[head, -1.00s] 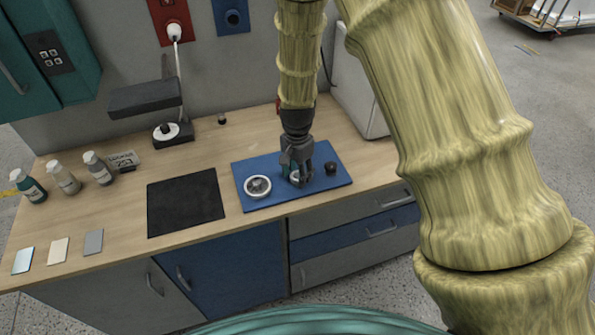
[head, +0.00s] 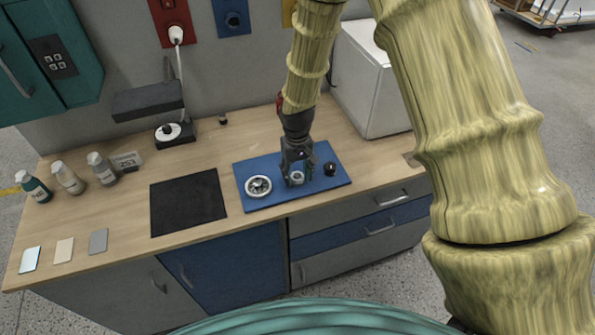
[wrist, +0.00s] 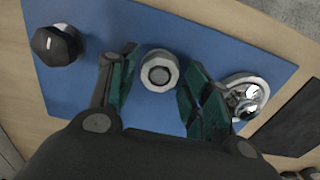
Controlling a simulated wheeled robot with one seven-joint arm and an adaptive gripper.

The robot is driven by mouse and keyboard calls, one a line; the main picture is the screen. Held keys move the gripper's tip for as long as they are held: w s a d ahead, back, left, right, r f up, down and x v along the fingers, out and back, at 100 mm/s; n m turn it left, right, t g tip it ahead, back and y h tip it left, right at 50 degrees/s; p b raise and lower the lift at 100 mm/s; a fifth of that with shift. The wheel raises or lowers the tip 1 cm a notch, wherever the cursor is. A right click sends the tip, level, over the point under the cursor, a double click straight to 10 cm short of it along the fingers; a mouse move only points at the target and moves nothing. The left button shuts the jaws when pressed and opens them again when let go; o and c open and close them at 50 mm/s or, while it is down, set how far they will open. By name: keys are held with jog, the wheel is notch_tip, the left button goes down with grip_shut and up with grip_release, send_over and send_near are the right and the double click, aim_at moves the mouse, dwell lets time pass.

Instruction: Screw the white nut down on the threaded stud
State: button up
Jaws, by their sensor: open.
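The white nut (wrist: 159,70) sits around the threaded stud (wrist: 159,75) on the blue board (wrist: 70,95); the stud's round end shows in the nut's hole. How far down the nut sits I cannot tell. My gripper (wrist: 155,85) is open, with one green-padded finger on each side of the nut and visible gaps to both. In the head view my gripper (head: 297,180) is low over the middle of the blue board (head: 262,201), and the nut (head: 297,177) shows between its fingers.
A white handwheel-like ring (head: 258,186) is on the board to the left, and a black knob (head: 330,169) to the right. A black mat (head: 188,203) lies left of the board. A light box (head: 372,85) stands behind right. Several bottles (head: 68,179) stand far left.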

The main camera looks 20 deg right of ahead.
jog(key=shift+c, duration=0.5)
jog(key=c, duration=0.9)
jog(key=m+p, duration=0.1)
jog(key=m, duration=0.5)
jog(key=shift+r+m, duration=0.1)
jog(key=shift+m, duration=0.3)
jog(key=m+p, duration=0.1)
jog(key=m, duration=0.5)
jog(key=shift+p, duration=0.35)
jog(key=o, duration=1.2)
jog(key=shift+c, duration=0.9)
